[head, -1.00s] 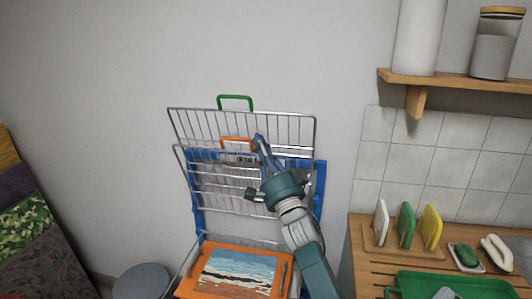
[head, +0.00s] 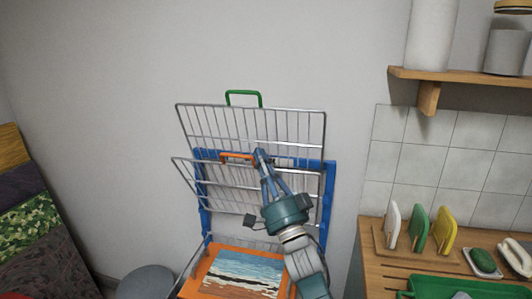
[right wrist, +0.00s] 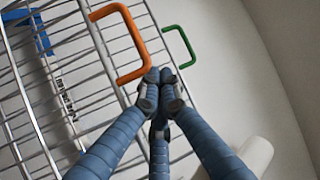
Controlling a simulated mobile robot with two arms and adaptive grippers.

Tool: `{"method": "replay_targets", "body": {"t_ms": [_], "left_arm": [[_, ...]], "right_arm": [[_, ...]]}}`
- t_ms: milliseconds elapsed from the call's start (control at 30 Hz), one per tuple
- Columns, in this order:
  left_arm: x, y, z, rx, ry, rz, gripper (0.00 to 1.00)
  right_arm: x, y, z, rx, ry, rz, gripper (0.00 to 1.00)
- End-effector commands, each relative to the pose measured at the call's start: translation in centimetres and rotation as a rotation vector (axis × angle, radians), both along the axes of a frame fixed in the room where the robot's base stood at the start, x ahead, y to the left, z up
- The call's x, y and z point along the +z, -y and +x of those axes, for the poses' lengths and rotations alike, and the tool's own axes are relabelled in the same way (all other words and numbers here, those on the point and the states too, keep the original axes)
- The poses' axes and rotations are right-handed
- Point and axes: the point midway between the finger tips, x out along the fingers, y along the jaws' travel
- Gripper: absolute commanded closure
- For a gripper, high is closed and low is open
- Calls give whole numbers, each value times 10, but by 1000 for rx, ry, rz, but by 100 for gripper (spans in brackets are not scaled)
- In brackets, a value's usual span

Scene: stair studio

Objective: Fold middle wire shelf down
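The middle wire shelf (head: 205,171) with the orange handle (head: 238,157) hangs on the blue frame (head: 328,190) and leans forward from the wall. Its handle shows close in the right wrist view (right wrist: 140,40). My right gripper (head: 261,154) is at the right end of that handle. In the right wrist view the fingertips (right wrist: 161,82) are drawn together and sit at the handle's corner, appearing to touch it. No orange shows between them. My left gripper is not in view.
The top wire shelf (head: 290,128) with a green handle (head: 243,93) stands upright above. The bottom shelf is down and carries an orange tray with a picture (head: 240,272). A wooden counter (head: 365,262) with cutting boards is at right.

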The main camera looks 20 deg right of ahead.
Motion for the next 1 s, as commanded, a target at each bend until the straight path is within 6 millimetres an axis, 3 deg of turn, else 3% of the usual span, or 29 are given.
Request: {"method": "replay_targets", "body": {"t_ms": [33, 200, 500, 700, 1000], "left_arm": [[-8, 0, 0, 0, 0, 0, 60], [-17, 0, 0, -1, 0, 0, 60], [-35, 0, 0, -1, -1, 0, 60], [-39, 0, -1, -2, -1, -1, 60], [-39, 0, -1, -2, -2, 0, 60]], "right_arm": [[-16, -9, -11, 3, -8, 3, 100], [-45, -30, -42, 2, -12, 4, 100], [-86, -55, -78, 2, -10, 2, 100], [-98, -61, -87, 2, -9, 0, 100], [-98, -62, -89, 1, -7, 0, 100]]}}
